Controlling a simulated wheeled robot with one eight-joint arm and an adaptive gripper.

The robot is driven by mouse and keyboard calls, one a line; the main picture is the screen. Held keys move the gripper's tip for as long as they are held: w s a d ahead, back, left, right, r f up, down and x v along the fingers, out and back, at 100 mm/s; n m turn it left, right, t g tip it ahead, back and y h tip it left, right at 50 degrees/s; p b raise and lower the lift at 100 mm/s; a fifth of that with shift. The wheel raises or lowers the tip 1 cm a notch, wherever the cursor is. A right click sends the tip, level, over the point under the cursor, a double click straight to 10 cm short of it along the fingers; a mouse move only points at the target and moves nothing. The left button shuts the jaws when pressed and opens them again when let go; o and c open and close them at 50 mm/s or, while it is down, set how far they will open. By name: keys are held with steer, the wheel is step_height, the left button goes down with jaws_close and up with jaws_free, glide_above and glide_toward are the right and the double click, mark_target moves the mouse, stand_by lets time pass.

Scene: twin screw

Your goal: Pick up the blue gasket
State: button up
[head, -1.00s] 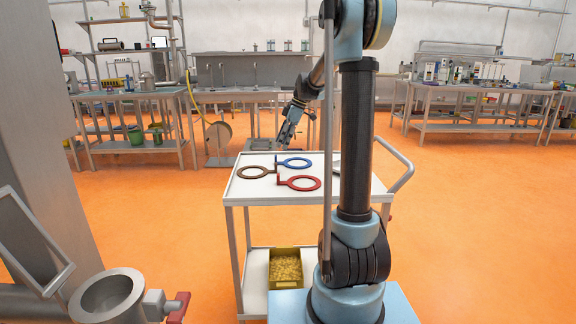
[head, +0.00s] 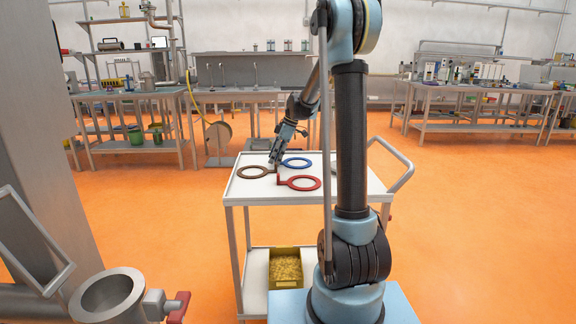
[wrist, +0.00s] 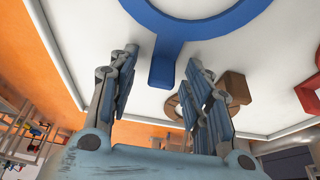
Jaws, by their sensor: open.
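The blue gasket (head: 298,162) is a flat ring with a short tab, lying on the white cart top. In the wrist view the blue gasket (wrist: 196,22) is at the top, its tab pointing down between my open fingers. My gripper (head: 273,161) is over the cart at the tab end of the blue gasket. In the wrist view my gripper (wrist: 160,75) has its fingers apart, one on each side of the tab. Nothing is held. Whether the fingers touch the cart top is hard to tell.
A brown gasket (head: 253,172) and a red gasket (head: 304,183) lie close by on the cart top (head: 345,191). The brown tab (wrist: 236,86) is beside my right finger in the wrist view. A yellow bin (head: 286,268) stands on the lower shelf.

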jaws_close()
steer(key=shift+r, duration=0.1)
